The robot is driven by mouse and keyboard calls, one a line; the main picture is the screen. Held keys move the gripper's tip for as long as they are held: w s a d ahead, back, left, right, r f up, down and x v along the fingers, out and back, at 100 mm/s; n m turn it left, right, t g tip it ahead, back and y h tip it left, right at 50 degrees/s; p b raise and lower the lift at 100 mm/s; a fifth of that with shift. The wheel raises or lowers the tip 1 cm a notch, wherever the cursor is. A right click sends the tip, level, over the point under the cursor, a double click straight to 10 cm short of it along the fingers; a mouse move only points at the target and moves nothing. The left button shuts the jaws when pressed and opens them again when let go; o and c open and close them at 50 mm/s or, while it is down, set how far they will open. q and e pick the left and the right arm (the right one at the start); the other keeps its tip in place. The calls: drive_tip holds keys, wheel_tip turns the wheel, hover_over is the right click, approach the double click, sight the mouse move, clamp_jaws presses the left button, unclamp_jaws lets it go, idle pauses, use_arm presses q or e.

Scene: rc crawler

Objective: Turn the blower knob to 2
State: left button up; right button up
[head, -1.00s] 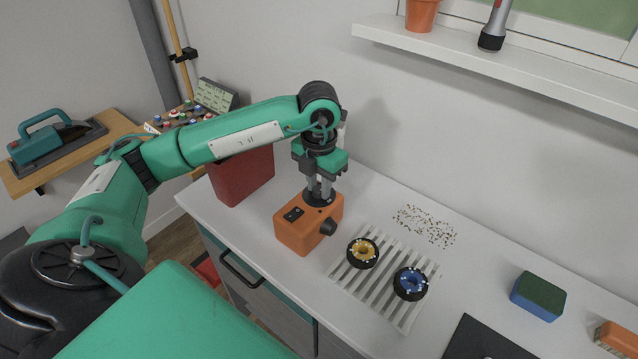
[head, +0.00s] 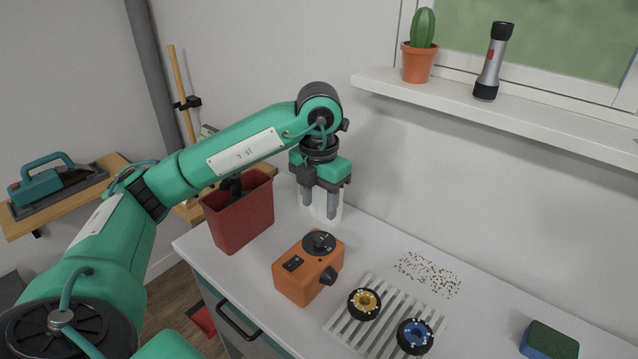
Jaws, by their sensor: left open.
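An orange box (head: 298,285) stands on the white worktop, with a round black knob (head: 319,243) on top. A small black panel (head: 292,264) with white marks is beside the knob, and a black round part (head: 328,276) sticks out of its right side. The number the knob points to is too small to read. My left gripper (head: 319,208) points down, open and empty, above and behind the knob, with its fingers apart from it. My right gripper is not in view.
Two wheels, yellow-hubbed (head: 364,304) and blue-hubbed (head: 414,336), lie on a slatted rack (head: 345,323). A shelf (head: 540,121) holds a cactus and flashlight.

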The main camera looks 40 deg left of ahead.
use_arm(q)
wheel_tip(320, 180, up, 5)
drive_tip(key=shift+p, duration=0.3)
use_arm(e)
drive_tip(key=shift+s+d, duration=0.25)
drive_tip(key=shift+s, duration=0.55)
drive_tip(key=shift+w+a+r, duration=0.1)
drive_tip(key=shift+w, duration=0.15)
